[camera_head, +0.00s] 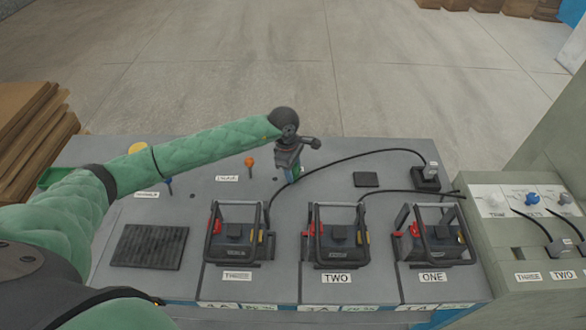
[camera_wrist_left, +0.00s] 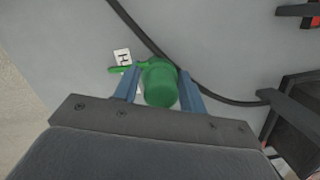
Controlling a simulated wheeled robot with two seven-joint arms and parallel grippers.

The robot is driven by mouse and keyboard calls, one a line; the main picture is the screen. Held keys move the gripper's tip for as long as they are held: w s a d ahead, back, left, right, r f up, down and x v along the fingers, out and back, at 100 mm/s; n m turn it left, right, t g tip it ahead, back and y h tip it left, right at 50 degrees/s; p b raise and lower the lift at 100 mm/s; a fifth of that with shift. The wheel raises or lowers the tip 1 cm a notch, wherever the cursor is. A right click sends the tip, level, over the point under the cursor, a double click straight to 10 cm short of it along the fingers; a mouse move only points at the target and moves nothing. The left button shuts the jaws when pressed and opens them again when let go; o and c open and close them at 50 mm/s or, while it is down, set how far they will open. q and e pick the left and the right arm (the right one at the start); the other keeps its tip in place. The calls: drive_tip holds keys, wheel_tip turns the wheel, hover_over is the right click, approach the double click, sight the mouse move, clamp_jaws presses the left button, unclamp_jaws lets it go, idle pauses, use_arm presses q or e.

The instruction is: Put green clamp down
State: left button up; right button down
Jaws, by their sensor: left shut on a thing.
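The green clamp (camera_wrist_left: 160,84) is between the blue fingers of my left gripper (camera_wrist_left: 158,92) in the left wrist view, and the fingers are shut on it. A small white label (camera_wrist_left: 122,57) lies on the table near the clamp in the wrist view. Whether the clamp touches the table I cannot tell. My right gripper is not in view.
Batteries labelled THREE (camera_head: 237,242), TWO (camera_head: 335,240) and ONE (camera_head: 434,238) stand along the front. A black cable (camera_head: 340,160) runs close by the left gripper to a black plug (camera_head: 426,178). An orange-topped tool (camera_head: 249,163) stands left of the gripper. A dark mat (camera_head: 149,247) lies front left.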

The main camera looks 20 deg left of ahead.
use_arm(q)
drive_tip(key=shift+f, duration=0.1)
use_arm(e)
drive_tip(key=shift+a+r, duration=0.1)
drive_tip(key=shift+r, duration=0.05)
use_arm(q)
drive_tip(key=o, duration=1)
drive_tip(key=shift+c, duration=0.2)
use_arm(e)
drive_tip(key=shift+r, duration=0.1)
use_arm(q)
drive_tip(key=shift+r, duration=0.3)
wheel_tip(320, 180, up, 12)
drive_tip(key=a+b, duration=0.1)
drive_tip(key=b, duration=0.4)
drive_tip(key=shift+a+f, duration=0.25)
drive_tip(key=shift+a, duration=0.15)
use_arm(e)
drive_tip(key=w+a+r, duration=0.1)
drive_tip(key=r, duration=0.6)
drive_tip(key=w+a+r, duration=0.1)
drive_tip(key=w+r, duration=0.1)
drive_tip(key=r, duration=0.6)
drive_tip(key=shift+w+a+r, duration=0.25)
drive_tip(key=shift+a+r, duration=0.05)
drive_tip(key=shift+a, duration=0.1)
